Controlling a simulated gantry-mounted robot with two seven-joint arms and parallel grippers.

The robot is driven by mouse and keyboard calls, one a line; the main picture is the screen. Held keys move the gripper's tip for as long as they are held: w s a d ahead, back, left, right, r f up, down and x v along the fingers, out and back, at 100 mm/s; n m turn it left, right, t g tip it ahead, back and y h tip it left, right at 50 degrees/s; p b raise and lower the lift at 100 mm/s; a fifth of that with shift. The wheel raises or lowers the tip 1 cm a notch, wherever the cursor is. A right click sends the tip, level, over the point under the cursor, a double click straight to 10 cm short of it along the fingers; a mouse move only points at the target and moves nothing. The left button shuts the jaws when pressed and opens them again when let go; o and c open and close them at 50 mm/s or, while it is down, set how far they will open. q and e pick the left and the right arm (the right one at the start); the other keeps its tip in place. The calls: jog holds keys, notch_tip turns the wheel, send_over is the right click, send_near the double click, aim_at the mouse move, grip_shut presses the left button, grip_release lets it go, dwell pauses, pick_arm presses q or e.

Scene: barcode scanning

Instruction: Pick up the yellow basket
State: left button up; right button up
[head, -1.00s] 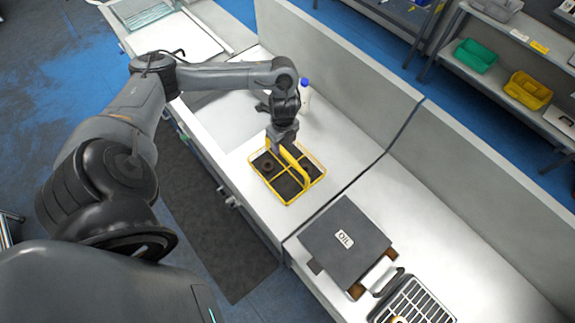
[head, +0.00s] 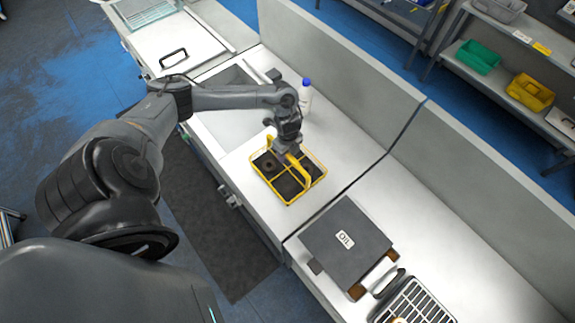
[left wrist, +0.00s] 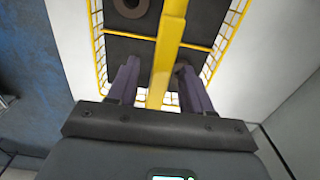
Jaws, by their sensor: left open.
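The yellow basket (head: 280,196) is a wire-sided carrier with a dark divided bottom and a yellow handle (head: 303,176) arching over its middle. It stands on the white counter in the head view. My left gripper (head: 292,157) is at the far end of the handle. In the left wrist view, the open left gripper (left wrist: 155,75) has one finger on each side of the yellow handle bar (left wrist: 167,50), with gaps visible beside it. A dark round ring (left wrist: 130,5) lies in a basket compartment. My right gripper is not in view.
A white bottle with a blue cap (head: 306,98) stands by the back wall. A sink (head: 222,112) lies left of the basket.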

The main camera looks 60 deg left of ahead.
pick_arm(q)
jog(key=shift+f, duration=0.55)
jog(key=shift+f, duration=0.2)
dwell(0.3)
grip_shut()
dwell(1.5)
